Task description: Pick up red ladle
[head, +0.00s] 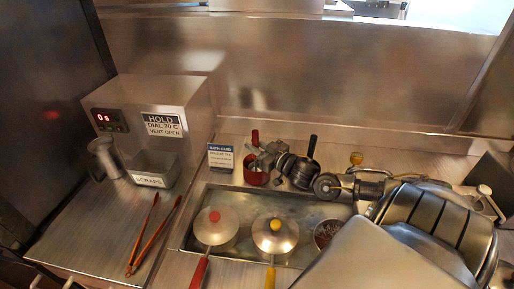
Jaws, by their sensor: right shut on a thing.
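The red ladle (255,137) shows as a short red handle standing up at the far edge of the counter, above a red pot (257,178). My right gripper (262,156) comes in from the right and is shut at the ladle, just above the pot. The ladle's lower part is hidden by the gripper and the pot, so I cannot tell whether its bowl is inside. My left gripper is not in view.
Black-handled (313,145) and yellow-knobbed (356,158) utensils stand close by. A sunken metal bath (193,214) holds lidded pots with red (199,274) and yellow handles. A BATH CARD sign (221,157), tongs (154,238) and SCRAPS bin (153,180) stand left.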

